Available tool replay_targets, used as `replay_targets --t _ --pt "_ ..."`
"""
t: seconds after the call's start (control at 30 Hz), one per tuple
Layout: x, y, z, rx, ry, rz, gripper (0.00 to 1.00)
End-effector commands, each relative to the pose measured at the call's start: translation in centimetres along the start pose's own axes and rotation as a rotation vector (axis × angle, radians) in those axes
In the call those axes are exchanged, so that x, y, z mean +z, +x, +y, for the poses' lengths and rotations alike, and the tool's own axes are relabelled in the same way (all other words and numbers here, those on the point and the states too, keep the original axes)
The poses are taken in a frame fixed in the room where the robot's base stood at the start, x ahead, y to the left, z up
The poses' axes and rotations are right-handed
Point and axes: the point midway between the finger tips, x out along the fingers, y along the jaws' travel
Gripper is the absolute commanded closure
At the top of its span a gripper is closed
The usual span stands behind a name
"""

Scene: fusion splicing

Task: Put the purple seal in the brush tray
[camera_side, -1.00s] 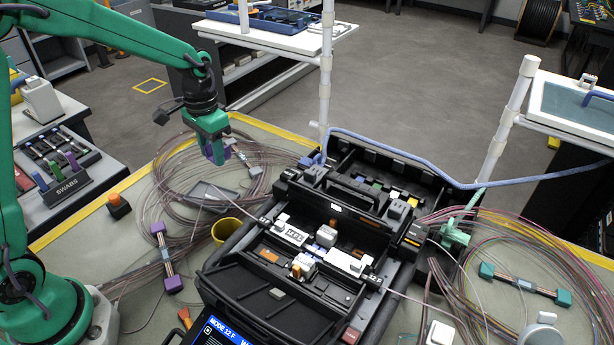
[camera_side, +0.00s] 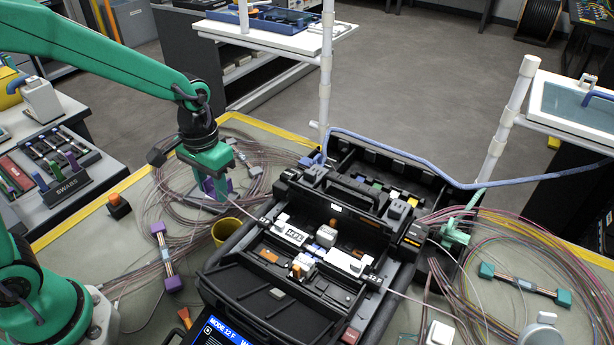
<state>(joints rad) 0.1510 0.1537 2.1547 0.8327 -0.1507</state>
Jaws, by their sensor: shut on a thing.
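My gripper (camera_side: 210,172) is the green jaw pair at the left of the middle, below the black wrist. It is shut on a purple piece, the purple seal (camera_side: 222,188), of which only parts show around the green fingers. A small dark open tray (camera_side: 211,206) lies on the mat directly under and behind the jaws, and I take it for the brush tray. The jaws and the seal hide much of this tray. I cannot tell whether the seal touches it.
Coiled fibres surround the tray. A yellow cup (camera_side: 227,231) stands close in front, beside the black splicer case (camera_side: 300,262). A purple-ended holder (camera_side: 166,257) and an orange-topped black block (camera_side: 118,205) lie to the left. The swabs rack (camera_side: 70,187) is farther left.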

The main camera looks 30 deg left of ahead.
Motion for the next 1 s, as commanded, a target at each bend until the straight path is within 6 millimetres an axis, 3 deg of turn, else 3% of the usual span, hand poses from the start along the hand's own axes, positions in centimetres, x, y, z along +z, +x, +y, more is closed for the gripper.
replay_targets --t 0.6,1.0 --pt "-3.9 5.6 -8.5 0.0 -0.003 -0.002 0.84" --pt "-4.3 6.4 -9.3 0.0 0.001 -0.001 0.84"
